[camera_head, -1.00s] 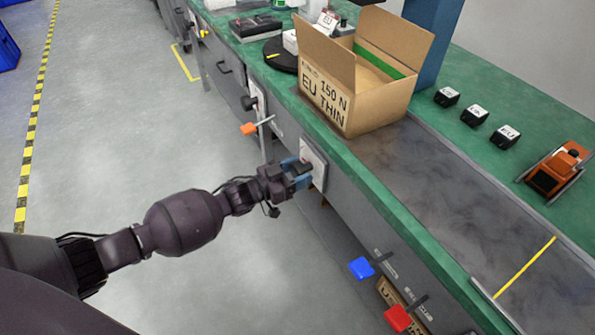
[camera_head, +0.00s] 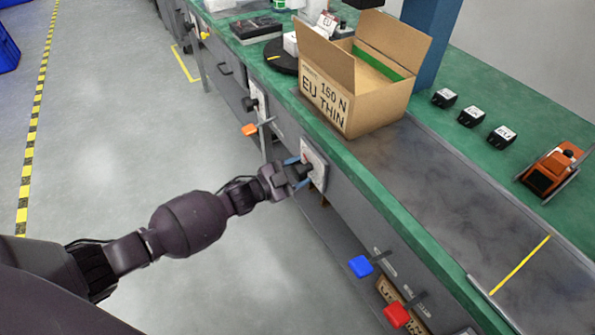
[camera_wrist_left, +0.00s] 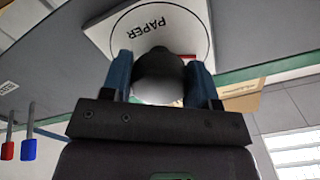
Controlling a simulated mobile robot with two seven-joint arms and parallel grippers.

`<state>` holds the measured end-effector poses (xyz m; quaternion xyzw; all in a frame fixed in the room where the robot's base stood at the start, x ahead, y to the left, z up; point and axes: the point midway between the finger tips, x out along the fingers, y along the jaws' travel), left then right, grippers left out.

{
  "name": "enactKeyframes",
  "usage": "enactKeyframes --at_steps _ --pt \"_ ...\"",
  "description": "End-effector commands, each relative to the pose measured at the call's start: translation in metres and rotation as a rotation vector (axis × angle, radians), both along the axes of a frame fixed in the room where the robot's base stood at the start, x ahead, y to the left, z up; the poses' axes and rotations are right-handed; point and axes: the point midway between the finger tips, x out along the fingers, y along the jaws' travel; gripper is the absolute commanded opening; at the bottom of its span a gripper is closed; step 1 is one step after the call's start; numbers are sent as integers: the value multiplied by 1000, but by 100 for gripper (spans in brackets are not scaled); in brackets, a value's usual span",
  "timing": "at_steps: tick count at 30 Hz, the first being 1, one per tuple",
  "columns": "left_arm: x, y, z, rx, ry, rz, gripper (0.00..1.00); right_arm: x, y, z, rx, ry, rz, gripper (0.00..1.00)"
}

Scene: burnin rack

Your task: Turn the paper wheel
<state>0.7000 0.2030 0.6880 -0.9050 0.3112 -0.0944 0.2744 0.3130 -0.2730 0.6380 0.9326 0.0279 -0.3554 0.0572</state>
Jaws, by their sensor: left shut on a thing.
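The paper wheel's white plate (camera_head: 314,165), marked "PAPER" in the left wrist view (camera_wrist_left: 195,22), is on the front face of the bench. A dark round knob (camera_wrist_left: 158,78) stands out from the plate. My left gripper (camera_head: 301,170) is at the plate. In the left wrist view its two blue fingers (camera_wrist_left: 160,80) are on either side of the knob, shut on it. The knob hides part of the plate's printing. My right gripper is not in view.
An open carton (camera_head: 357,85) stands on the bench above the plate. An orange lever (camera_head: 250,129), a blue lever (camera_head: 361,266) and a red lever (camera_head: 396,315) stick out from the bench front.

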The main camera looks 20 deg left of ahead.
Motion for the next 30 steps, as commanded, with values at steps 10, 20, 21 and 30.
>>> enactKeyframes --at_steps 10,20,21,30 --pt "0 1 0 256 -199 1 31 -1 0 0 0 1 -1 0" --pt "0 0 0 446 -348 0 31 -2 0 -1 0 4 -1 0" --pt "0 0 0 462 -360 -1 31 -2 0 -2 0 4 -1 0" --pt "0 1 1 541 -422 0 31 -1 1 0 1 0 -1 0"
